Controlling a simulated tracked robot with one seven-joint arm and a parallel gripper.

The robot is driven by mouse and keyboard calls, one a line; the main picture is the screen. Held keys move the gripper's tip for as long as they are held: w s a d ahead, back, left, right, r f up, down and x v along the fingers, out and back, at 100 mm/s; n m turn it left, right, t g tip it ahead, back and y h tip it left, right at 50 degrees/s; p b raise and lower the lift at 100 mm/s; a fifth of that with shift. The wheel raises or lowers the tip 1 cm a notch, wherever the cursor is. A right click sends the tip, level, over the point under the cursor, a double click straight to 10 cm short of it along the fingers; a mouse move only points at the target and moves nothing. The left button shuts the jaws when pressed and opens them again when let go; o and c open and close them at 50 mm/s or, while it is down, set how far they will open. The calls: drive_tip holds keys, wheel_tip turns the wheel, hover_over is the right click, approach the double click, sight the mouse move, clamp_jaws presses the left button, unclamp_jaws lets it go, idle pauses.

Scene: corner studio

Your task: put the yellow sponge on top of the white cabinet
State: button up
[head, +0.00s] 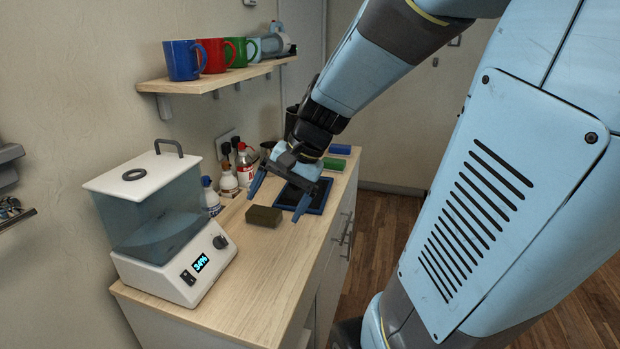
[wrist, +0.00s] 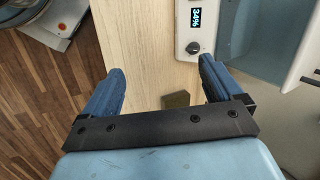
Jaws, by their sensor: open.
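A dull olive-yellow block (head: 264,217), which looks like the yellow sponge, lies on the light wood top (head: 262,262) of a white-fronted cabinet. The cabinet's white front (head: 326,262) has metal handles. My gripper (head: 272,209) is open and empty, above and just behind the block, its two blue fingers spread to either side. In the wrist view, the block (wrist: 176,99) shows between the open fingers of my gripper (wrist: 162,66), nearer the right finger, partly hidden by the dark gripper bar. I cannot tell the exact height gap.
A water tank machine (head: 160,225) stands front left on the top. A dark blue-rimmed tray (head: 303,196), a green block (head: 333,164) and a blue block (head: 340,149) lie farther back. Bottles (head: 228,181) line the wall below a mug shelf (head: 215,80). The front wood is clear.

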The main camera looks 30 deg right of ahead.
drive_tip(key=s+d+r+n+t+h, duration=0.3)
drive_tip(key=s+r+n+h, duration=0.2)
drive_tip(key=s+r+n, duration=0.2)
drive_tip(key=shift+s+r, duration=0.2)
drive_tip(key=shift+s, duration=0.3)
idle(0.7)
